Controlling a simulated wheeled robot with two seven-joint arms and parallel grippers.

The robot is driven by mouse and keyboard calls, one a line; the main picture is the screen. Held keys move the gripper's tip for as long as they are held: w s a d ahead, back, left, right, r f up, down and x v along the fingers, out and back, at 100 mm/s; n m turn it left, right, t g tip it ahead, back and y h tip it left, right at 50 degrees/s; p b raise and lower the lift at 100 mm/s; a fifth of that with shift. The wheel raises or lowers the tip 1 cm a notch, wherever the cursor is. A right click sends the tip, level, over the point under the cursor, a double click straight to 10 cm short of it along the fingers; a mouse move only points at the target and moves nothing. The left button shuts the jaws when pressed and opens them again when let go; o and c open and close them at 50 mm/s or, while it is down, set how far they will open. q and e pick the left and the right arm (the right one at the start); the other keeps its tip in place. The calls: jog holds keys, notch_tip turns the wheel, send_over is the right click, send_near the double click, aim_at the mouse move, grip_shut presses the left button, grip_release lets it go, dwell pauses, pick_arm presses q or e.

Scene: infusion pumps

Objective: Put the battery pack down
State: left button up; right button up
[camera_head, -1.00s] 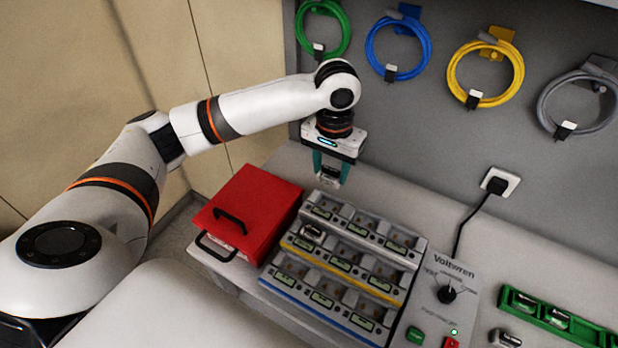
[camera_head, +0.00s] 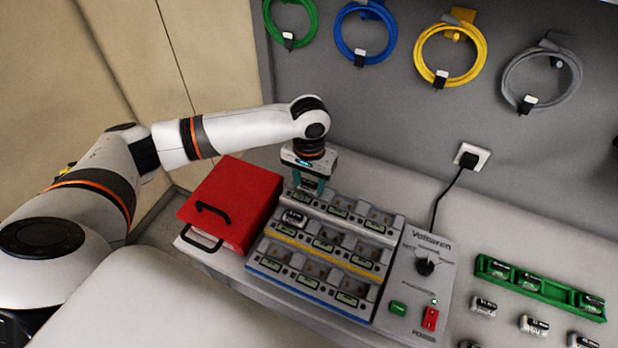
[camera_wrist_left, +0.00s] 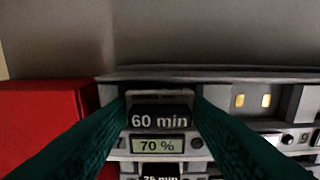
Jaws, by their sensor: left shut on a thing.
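My left gripper (camera_head: 309,189) is at the left end of the back row of the stepped charger rack (camera_head: 383,240). Its teal fingers are shut on a battery pack marked "60 min" (camera_wrist_left: 160,119), which shows between them in the left wrist view. The pack is upright at the back row's leftmost bay, above a small display (camera_wrist_left: 158,146) reading "70 %". I cannot tell whether it is fully seated. In the head view the fingers and rack edge mostly hide the pack. My right gripper is not in view.
Another pack (camera_head: 294,218) sits in the middle row's left bay. A red box (camera_head: 235,205) stands left of the rack. A control panel (camera_head: 420,285) is on its right, then a green holder (camera_head: 540,289) and several loose packs. Cables hang on the wall behind.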

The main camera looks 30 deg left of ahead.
aim_at(310, 182)
pick_arm(q)
jog(key=shift+s+f, duration=0.25)
jog(key=shift+f, duration=0.15)
jog(key=o, duration=1)
jog(key=shift+s+d+f, duration=0.1)
jog(key=shift+f, duration=0.05)
jog(key=shift+r, duration=0.2)
jog(key=r+b, duration=0.1)
jog(key=r, duration=0.3)
jog(key=r+b, duration=0.1)
jog(key=r, duration=0.7)
jog(key=shift+w+r+b, duration=0.1)
jog(key=shift+w+b, duration=0.3)
jog(key=shift+r, duration=0.4)
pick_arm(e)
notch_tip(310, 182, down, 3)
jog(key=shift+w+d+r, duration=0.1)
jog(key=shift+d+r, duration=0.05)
pick_arm(q)
jog(key=shift+s, duration=0.1)
